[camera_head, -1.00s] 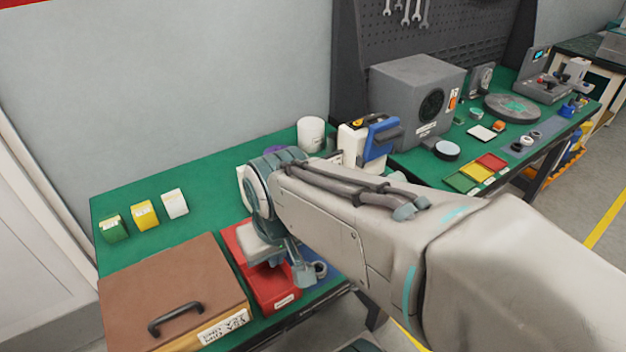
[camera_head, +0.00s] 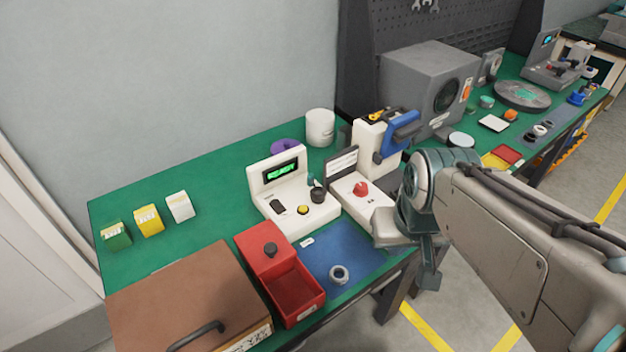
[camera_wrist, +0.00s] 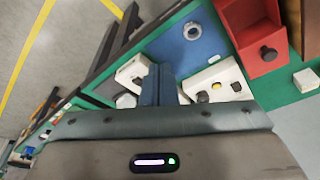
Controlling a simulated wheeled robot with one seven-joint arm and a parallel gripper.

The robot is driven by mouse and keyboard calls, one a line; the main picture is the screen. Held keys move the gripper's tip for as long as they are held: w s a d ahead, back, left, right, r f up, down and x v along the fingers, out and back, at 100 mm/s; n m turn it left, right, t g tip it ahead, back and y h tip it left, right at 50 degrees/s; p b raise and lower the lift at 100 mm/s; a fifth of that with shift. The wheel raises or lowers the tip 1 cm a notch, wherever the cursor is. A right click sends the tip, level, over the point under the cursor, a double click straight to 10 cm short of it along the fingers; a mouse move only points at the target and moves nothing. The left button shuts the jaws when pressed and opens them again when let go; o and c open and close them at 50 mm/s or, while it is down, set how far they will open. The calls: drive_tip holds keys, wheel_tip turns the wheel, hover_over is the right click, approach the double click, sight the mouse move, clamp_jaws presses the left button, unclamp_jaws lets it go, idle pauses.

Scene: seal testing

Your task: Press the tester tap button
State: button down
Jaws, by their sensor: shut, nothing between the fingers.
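A white tester (camera_head: 290,190) with a lit green display stands on the green bench. The fingers point toward the second unit (camera_wrist: 133,70) and partly cover the gap between the units. No contact is clear.
A red bin (camera_head: 300,300) and a blue mat (camera_head: 335,262) with a metal ring (camera_head: 339,275) lie in front. A brown case (camera_head: 190,290) fills the front left. A blue-handled device (camera_head: 385,145), white cup (camera_head: 320,127) and grey box (camera_head: 425,85) stand behind.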

drive_tip(key=shift+w, duration=0.1)
drive_tip(key=m+t+y+p, duration=0.1)
drive_tip(key=m+t+y, duration=0.4)
drive_tip(key=m, duration=1.3)
hover_over(307, 210)
wheel_tip(307, 210, down, 6)
drive_tip(key=g+y, duration=0.1)
drive_tip(key=shift+g+y, duration=0.3)
drive_tip(key=shift+f, duration=0.1)
wheel_tip(307, 210, down, 7)
drive_tip(key=b, duration=0.6)
drive_tip(key=shift+f, duration=0.1)
drive_tip(key=shift+f+b, duration=0.75)
drive_tip(key=shift+b, duration=0.15)
